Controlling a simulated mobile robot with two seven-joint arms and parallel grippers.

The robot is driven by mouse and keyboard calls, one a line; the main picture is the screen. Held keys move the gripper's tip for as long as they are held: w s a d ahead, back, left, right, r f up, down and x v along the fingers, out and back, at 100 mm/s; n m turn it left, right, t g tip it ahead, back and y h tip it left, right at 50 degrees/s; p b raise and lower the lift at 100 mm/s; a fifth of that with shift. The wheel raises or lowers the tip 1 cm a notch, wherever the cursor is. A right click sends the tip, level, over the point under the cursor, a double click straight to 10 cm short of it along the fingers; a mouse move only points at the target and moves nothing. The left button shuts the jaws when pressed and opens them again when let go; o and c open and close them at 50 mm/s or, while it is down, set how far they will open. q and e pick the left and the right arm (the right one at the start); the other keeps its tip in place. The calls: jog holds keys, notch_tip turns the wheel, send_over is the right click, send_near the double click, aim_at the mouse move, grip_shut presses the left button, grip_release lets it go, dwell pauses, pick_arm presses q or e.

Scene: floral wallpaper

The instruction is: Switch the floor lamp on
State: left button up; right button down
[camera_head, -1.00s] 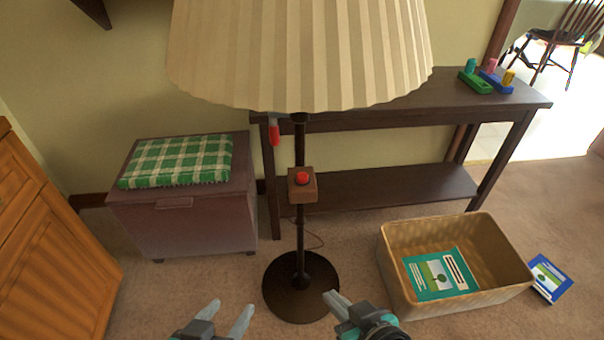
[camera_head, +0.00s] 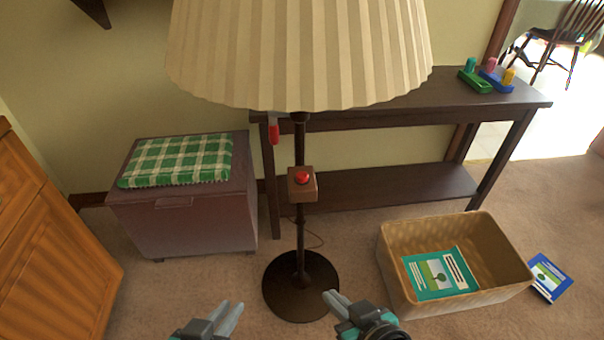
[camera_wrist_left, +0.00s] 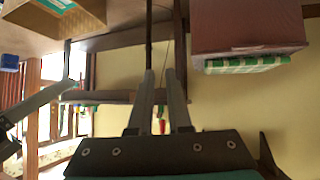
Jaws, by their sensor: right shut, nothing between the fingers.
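The floor lamp has a pleated beige shade (camera_head: 300,55), a dark pole (camera_head: 300,225) and a round base (camera_head: 301,288). A wooden block (camera_head: 302,190) on the pole carries a red button (camera_head: 302,177). A red piece (camera_head: 273,132) hangs just below the shade. My left gripper (camera_head: 229,310) is low, left of the base and apart from the lamp. Its fingers are partly open and empty; the gap shows in the left wrist view (camera_wrist_left: 159,75), with the lamp pole (camera_wrist_left: 149,35) beyond. My right gripper (camera_head: 331,296) is shut and empty, low, near the base's right edge.
A dark console table (camera_head: 400,120) stands behind the lamp. A chest (camera_head: 185,225) with a green checked cushion (camera_head: 178,160) is at left, beside a wooden cabinet (camera_head: 50,260). A woven box (camera_head: 460,303) and blue book (camera_head: 549,277) lie at right.

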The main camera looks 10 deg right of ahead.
pick_arm(q)
grip_shut()
dwell(0.8)
dwell(0.5)
